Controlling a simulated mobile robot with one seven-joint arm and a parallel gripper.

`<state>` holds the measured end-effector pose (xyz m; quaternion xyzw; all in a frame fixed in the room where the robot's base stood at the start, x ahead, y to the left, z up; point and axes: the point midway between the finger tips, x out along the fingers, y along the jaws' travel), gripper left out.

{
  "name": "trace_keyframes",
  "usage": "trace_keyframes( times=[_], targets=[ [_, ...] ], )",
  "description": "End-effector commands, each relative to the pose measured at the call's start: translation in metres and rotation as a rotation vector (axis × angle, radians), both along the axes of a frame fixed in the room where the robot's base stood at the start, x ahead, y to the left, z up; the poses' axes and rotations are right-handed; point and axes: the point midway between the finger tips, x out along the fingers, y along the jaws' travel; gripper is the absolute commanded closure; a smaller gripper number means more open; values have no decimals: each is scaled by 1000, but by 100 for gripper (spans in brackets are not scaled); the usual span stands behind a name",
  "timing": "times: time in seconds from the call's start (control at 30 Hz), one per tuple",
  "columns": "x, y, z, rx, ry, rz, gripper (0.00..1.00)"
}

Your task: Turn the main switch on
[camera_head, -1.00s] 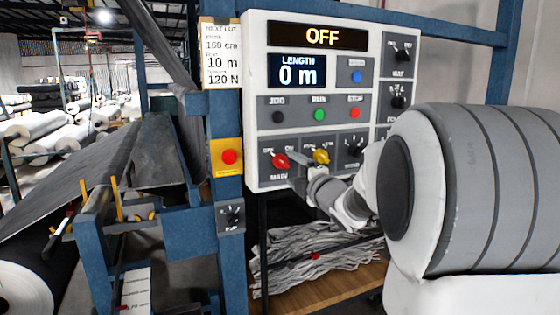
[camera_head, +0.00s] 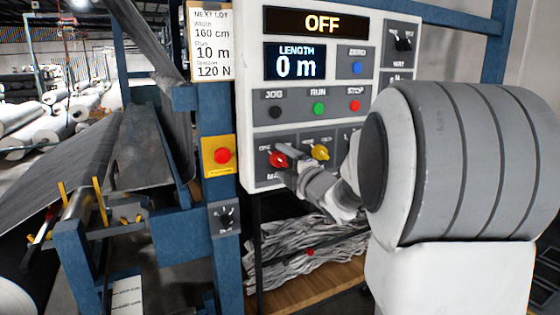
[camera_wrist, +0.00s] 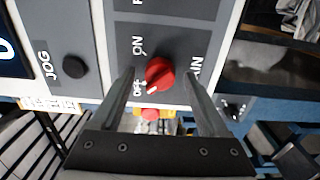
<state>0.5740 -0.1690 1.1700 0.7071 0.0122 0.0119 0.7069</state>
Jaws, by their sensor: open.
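The main switch is a red rotary knob (camera_head: 278,159) at the lower left of the white control panel (camera_head: 250,100). In the wrist view the red knob (camera_wrist: 160,73) lies between my two open fingers, near their tips; its white mark points toward OFF. Whether the fingers touch it I cannot tell. My gripper (camera_head: 284,158) is at the knob in the head view and partly covers its right side. The panel's top display (camera_head: 322,23) reads OFF and the length display (camera_head: 296,62) reads 0 m.
A yellow knob (camera_head: 320,152) sits just right of the main switch. Black, green and red buttons are above it. A red emergency button (camera_head: 222,155) on a yellow plate is on the blue post to the left. Grey fabric strips (camera_head: 310,260) lie on a shelf below.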

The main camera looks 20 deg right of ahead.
Motion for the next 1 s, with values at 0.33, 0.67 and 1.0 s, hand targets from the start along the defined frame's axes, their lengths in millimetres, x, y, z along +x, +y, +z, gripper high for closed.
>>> trace_keyframes(
  times=[0.33,0.67,1.0],
  targets=[
    [0,0,0,0,0,0,28],
    [0,0,0,0,0,0,87],
    [0,0,0,16,1,0,100]
  ],
)
